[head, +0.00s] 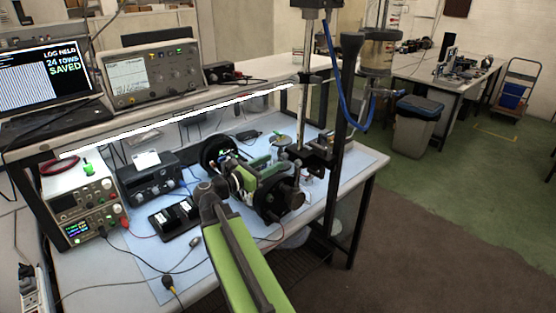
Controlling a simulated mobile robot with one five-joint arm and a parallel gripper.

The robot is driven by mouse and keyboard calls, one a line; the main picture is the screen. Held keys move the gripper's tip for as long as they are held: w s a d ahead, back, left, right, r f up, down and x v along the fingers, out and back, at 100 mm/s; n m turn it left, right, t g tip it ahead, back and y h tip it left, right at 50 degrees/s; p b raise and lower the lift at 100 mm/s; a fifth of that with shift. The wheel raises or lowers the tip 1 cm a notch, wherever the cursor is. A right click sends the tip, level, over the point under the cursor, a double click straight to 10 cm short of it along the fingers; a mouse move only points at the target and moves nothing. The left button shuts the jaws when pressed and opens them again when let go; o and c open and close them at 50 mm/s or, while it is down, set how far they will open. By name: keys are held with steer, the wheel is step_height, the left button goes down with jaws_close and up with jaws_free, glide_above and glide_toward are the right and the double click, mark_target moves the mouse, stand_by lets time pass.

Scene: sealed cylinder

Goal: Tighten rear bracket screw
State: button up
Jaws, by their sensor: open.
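My green and black arm reaches up from the bottom and folds over the bench. A black bracket (320,158) sits low on the post, just right of my gripper. I cannot make out a screw on it. I cannot tell whether my gripper touches the bracket.
The bench has a blue mat (150,285) with loose cables. A power supply (85,205), a black instrument (148,180) and a black two-part holder (174,218) stand left. A shelf (215,100) carries a laptop (40,85) and an oscilloscope (152,76).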

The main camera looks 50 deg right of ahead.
mark_target(283, 157)
steer(key=d, duration=0.4)
steer(key=shift+s, duration=0.2)
steer(key=shift+c, duration=0.2)
jaws_close()
